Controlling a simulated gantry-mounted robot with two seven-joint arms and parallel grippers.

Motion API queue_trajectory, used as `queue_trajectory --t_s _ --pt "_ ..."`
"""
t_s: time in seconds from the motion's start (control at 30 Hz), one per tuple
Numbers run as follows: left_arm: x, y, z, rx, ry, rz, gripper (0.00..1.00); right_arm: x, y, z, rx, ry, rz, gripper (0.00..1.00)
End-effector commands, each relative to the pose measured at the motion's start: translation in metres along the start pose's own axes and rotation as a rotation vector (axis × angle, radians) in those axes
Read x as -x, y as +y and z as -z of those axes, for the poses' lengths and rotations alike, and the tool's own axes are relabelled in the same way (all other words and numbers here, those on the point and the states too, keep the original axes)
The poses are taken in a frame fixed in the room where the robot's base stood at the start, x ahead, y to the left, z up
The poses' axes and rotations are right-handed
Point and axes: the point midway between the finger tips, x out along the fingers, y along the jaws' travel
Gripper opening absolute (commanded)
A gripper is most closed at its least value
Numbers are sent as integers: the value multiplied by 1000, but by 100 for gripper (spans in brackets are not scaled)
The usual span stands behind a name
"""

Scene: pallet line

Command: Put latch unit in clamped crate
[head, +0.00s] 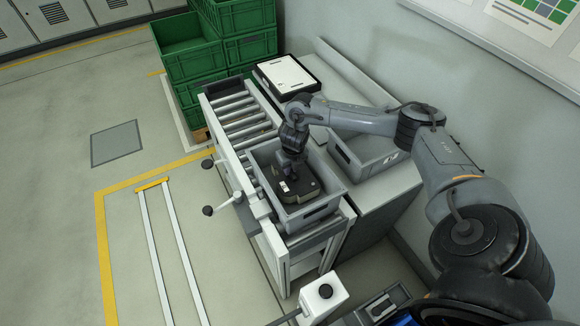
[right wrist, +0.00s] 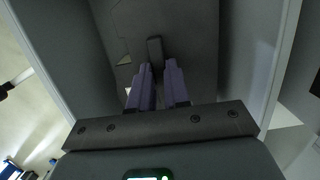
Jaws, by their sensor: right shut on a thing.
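The latch unit (head: 303,184) is a dark, flat, boxy piece with a small white label. In the head view it sits low inside the grey crate (head: 325,210) on the roller conveyor. I cannot tell whether it touches the crate floor. My right gripper (head: 291,168) reaches down into this crate from above and is shut on the latch unit. In the right wrist view the purple fingers (right wrist: 157,82) close around a dark upright grip (right wrist: 154,49) on the unit, with the crate walls on both sides. My left gripper is in neither view.
Levers with dark knobs (head: 208,211) stick out at the conveyor's left side. Another grey crate (head: 376,165) stands on the bench to the right. A black-edged white-topped case (head: 287,75) lies behind. Green crates (head: 232,45) are stacked at the back.

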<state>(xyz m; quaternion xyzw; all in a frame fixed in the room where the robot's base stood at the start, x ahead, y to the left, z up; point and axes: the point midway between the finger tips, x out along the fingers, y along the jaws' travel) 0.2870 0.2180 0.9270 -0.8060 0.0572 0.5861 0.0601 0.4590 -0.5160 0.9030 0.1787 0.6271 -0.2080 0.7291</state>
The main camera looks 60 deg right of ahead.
Motion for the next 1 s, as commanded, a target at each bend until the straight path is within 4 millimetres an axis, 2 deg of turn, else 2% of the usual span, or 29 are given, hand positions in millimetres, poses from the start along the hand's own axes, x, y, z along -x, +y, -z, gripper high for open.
queue_trajectory --t_s 0.17,0.2,0.33,0.73,0.87,1.0 --pt "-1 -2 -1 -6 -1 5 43 -1 0 0 0 -1 0 0" --pt "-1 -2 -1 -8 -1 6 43 -2 0 0 0 0 0 21" --pt "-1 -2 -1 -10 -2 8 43 -2 0 0 0 0 0 41" --pt "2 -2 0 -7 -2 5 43 4 0 -1 0 -1 -1 42" --pt "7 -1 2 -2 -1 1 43 17 0 -3 1 -3 -1 42" --pt "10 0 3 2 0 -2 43 41 0 -3 2 -4 -1 42"
